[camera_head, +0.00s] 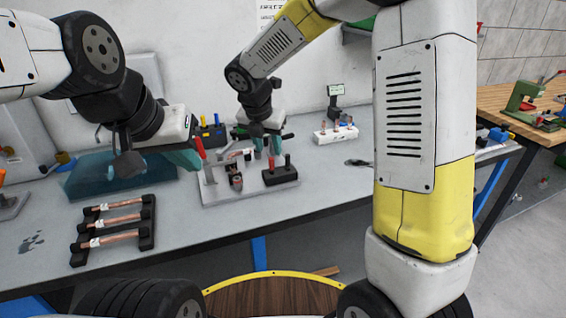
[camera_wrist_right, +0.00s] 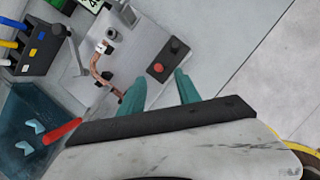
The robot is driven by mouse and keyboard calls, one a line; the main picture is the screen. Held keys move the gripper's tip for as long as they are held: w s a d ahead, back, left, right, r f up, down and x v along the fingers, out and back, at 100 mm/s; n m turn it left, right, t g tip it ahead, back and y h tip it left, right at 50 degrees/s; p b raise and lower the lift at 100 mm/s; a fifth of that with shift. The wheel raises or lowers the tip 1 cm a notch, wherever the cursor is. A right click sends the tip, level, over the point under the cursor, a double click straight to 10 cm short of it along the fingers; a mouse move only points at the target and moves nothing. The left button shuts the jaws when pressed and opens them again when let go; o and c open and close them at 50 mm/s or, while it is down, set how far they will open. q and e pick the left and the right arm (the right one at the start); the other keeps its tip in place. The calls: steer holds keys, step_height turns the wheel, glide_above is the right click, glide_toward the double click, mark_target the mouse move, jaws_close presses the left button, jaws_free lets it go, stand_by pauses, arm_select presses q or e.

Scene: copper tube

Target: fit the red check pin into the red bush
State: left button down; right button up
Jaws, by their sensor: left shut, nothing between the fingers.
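A black block (camera_head: 281,176) stands on the right part of a light fixture plate (camera_head: 225,192). An upright red pin (camera_head: 287,160) rises from it, with a darker one beside it. My left gripper (camera_head: 188,160) is shut and empty, left of the plate. A slanting red handle or pin (camera_head: 200,147) shows beside its fingertips.
A bent copper tube (camera_wrist_right: 100,72) sits on the plate. A black rack (camera_head: 147,212) with several copper tubes lies front left, and a teal tray (camera_head: 110,177) behind it. A white holder (camera_head: 335,134) stands back right.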

mark_target(271, 159)
steer(key=x, duration=0.8)
steer(key=shift+a+f, duration=0.1)
steer(key=shift+a, duration=0.1)
jaws_close()
